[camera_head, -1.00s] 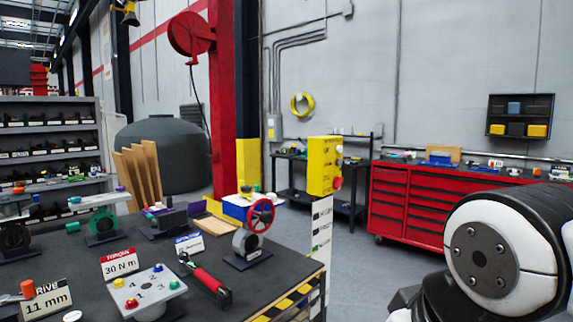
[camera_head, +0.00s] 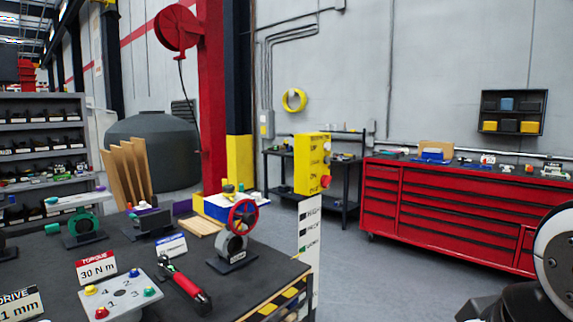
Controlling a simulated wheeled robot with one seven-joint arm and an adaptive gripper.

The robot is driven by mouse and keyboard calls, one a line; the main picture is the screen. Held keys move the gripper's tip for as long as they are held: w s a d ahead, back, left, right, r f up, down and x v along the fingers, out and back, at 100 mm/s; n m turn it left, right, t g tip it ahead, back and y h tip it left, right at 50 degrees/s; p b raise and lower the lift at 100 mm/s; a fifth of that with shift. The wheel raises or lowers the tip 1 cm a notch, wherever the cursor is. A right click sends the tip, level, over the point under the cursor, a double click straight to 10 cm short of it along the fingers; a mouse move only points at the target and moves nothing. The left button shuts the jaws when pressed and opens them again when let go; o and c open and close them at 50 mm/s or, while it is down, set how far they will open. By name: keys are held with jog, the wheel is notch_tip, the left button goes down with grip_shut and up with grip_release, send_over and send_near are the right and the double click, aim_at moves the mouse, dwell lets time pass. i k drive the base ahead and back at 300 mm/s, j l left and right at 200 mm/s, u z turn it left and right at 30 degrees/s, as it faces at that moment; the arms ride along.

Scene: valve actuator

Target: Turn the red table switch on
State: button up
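A light grey switch panel (camera_head: 127,291) with numbers on it lies on the dark workbench (camera_head: 262,277) at the lower left. It carries several small coloured knobs: a red one (camera_head: 101,313) at its front left, a yellow one (camera_head: 90,290), a blue one (camera_head: 134,272) and a green one (camera_head: 149,292). The red knob's on or off position is too small to tell. My gripper is not in view. Only a white and black part of my arm shows at the lower right edge, well apart from the panel.
A red-handled tool (camera_head: 186,287) lies right of the panel, before a valve with a red handwheel (camera_head: 243,217). A torque sign (camera_head: 96,267) stands behind the panel. A yellow control box (camera_head: 309,165) stands beyond the bench. Open floor lies before the red drawer cabinet (camera_head: 455,210).

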aim_at(325, 180)
jog(key=i+z, duration=0.2)
jog(key=i, duration=0.75)
jog(key=i+z, duration=0.2)
jog(key=i, duration=0.7)
jog(key=j, duration=0.05)
